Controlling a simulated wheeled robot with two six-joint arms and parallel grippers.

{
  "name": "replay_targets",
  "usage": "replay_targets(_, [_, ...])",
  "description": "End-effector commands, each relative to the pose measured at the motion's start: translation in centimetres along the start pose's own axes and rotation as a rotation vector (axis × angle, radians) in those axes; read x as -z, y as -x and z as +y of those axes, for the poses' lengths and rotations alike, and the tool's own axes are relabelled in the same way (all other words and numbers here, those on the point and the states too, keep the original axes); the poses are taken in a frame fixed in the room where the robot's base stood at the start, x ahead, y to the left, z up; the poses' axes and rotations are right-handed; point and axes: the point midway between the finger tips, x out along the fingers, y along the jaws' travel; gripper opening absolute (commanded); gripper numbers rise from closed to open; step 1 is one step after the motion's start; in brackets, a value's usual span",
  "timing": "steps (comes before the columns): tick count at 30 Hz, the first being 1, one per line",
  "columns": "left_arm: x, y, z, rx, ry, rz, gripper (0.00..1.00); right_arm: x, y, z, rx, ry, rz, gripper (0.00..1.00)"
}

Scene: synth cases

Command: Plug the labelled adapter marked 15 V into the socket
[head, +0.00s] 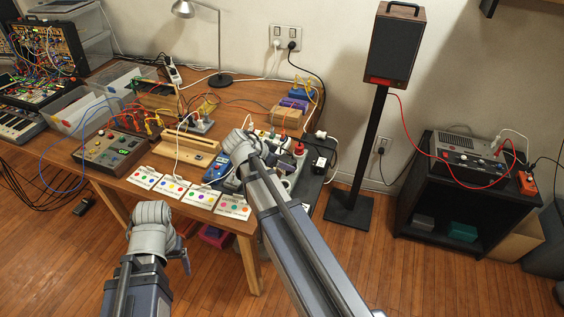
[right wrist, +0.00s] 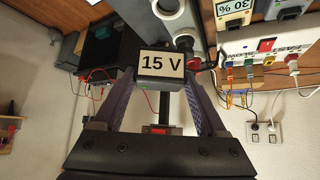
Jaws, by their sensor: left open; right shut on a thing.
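The adapter (right wrist: 160,67) is a dark block with a white label reading "15 V" in the right wrist view. My right gripper (right wrist: 158,82) is shut on it, one finger on each side. A grey strip with round white sockets (right wrist: 170,8) lies just beyond the adapter; I cannot tell whether they touch. In the head view my right gripper (head: 255,152) is over the right end of the wooden table, beside the strip (head: 290,184); the held adapter cannot be made out there. My left gripper (head: 154,214) is open and empty in front of the table.
White cards (head: 172,186) with coloured dots line the table's front edge. A dark block with a pale label (head: 320,161) sits at the strip's right side. Plugs and cables crowd the strip. A speaker (head: 395,45) on a stand is to the right.

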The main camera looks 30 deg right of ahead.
Motion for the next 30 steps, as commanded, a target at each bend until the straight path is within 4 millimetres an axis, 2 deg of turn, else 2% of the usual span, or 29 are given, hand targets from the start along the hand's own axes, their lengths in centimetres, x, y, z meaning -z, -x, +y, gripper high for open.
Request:
replay_targets(8, [0.0,-0.5,0.0,0.000,0.000,0.000,0.79,-0.3,-0.3,0.0,0.000,0.000,0.000,0.12])
replay_targets(21, [0.2,-4.0,0.4,0.000,0.000,0.000,0.79,-2.8,-3.0,0.0,0.000,0.000,0.000,0.12])
replay_targets(30, [0.2,-4.3,0.4,0.000,0.000,0.000,0.79,-3.0,-3.2,0.0,0.000,0.000,0.000,0.12])
